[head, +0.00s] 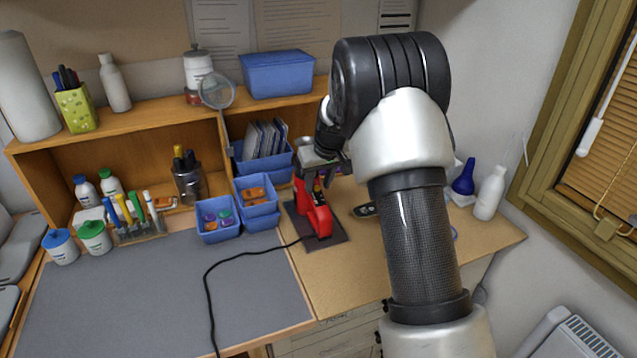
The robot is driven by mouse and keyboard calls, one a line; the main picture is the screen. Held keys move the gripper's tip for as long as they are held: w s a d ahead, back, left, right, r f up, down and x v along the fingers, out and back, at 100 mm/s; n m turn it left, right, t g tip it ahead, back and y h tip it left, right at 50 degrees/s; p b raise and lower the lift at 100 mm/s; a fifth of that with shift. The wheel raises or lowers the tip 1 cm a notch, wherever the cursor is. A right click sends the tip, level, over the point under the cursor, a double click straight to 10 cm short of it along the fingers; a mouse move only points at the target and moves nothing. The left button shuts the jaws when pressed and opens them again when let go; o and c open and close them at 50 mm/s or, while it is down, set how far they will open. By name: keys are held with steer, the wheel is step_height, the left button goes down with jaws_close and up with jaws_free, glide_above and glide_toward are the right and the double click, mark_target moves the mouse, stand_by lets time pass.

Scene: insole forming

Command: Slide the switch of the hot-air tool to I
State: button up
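The hot-air tool (319,218) is red and stands upright on a dark mat (334,232) on the wooden part of the bench. A black cord runs from it to the left over the grey mat. My gripper (326,172) is at the upper part of the tool, in front of or close beside it. My arm comes in from the right and covers much of that area. The fingers are small and dark here, so I cannot tell if they touch the tool or whether they are open. The switch and its marks cannot be made out.
Blue bins (256,199) with small parts stand just left of the tool. A wooden shelf (150,113) runs behind. A dark oval item (364,211) lies right of the tool. White and blue bottles (490,194) stand at the right. The grey work mat (150,300) is mostly clear.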

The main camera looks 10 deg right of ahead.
jaws_close()
steer(key=shift+s+f+b, duration=0.15)
steer(key=shift+f+b, duration=0.15)
steer(key=shift+b, duration=0.15)
steer(key=shift+s+d+f+b, duration=0.1)
steer(key=shift+s+f+b, duration=0.1)
steer(key=shift+s+b, duration=0.15)
steer(key=shift+s+r, duration=0.15)
steer(key=shift+s, duration=0.1)
jaws_free()
steer(key=shift+w, duration=0.1)
steer(key=v, duration=1.7)
steer(key=shift+d+r, duration=0.1)
steer(key=shift+r, duration=0.2)
